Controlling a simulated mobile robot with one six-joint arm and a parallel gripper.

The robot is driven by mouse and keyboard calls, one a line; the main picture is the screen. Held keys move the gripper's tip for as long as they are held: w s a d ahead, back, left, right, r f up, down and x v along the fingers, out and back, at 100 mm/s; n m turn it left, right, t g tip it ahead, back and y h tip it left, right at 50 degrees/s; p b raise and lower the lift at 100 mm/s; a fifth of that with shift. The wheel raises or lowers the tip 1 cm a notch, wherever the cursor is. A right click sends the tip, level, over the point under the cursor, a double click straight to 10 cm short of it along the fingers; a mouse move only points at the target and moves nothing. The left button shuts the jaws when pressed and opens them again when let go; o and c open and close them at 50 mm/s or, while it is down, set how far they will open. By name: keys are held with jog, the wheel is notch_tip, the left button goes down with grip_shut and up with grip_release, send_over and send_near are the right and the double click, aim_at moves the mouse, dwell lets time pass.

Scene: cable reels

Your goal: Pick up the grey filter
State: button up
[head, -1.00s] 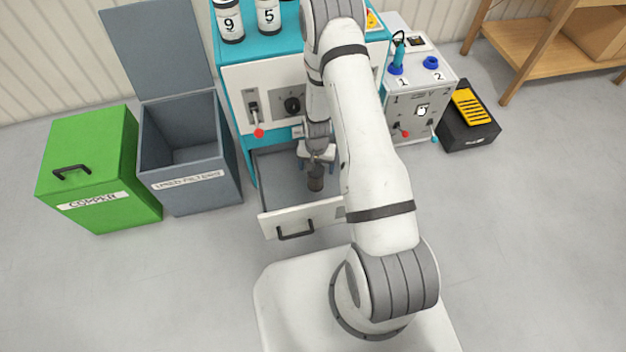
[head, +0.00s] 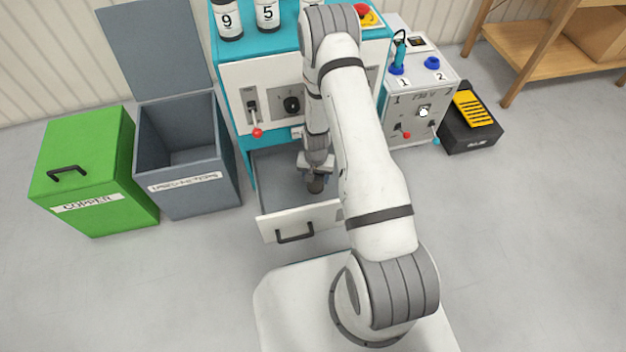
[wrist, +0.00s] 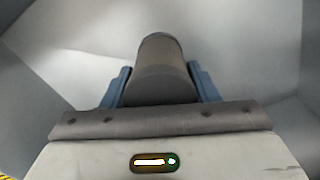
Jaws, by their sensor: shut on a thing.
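The grey filter (wrist: 160,70) is a dark grey cylinder between the two blue fingers of my gripper (wrist: 162,88) in the wrist view. The fingers touch it on both sides, and my gripper is shut on it. In the head view the filter (head: 315,185) shows as a small dark shape below my gripper (head: 316,170), inside the open drawer (head: 295,222) of the teal and white machine. I cannot tell whether the filter still touches the drawer floor. My arm hides the right part of the drawer.
An open grey bin (head: 190,195) labelled for used filters and a closed green copper bin (head: 95,175) stand left of the machine. A small grey cabinet (head: 418,105) and a black box with a yellow top (head: 470,120) stand to the right. The floor at left front is clear.

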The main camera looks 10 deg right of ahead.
jog(key=c, duration=0.4)
